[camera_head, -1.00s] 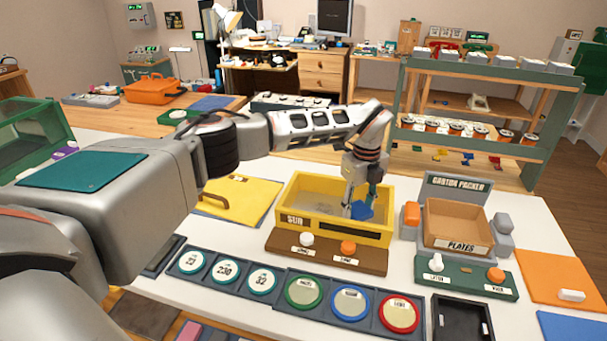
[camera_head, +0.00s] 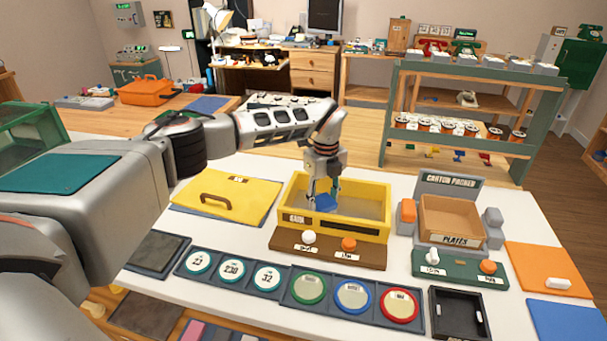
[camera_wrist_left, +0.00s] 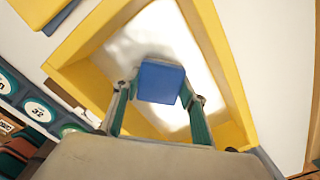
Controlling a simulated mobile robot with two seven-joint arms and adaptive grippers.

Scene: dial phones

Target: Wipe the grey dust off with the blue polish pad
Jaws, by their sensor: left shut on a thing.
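My left gripper (camera_head: 321,188) is shut on the blue polish pad (camera_head: 325,202) inside the yellow open box (camera_head: 388,216), toward its left part. In the left wrist view, the pad (camera_wrist_left: 160,82) sits between the two fingertips (camera_wrist_left: 158,92) over the box's pale floor (camera_wrist_left: 140,48). I cannot tell whether the pad touches the floor. The floor looks greyish in the head view (camera_head: 362,205) and glaring, patchy white from the wrist, so I cannot make out the dust clearly. My right gripper is not in view.
A brown panel (camera_head: 325,254) with a white and an orange knob stands in front of the box. A yellow lid with a handle (camera_head: 228,198) lies at its left. The carton packer (camera_head: 452,218) stands at its right. Round dials on trays (camera_head: 308,287) line the front.

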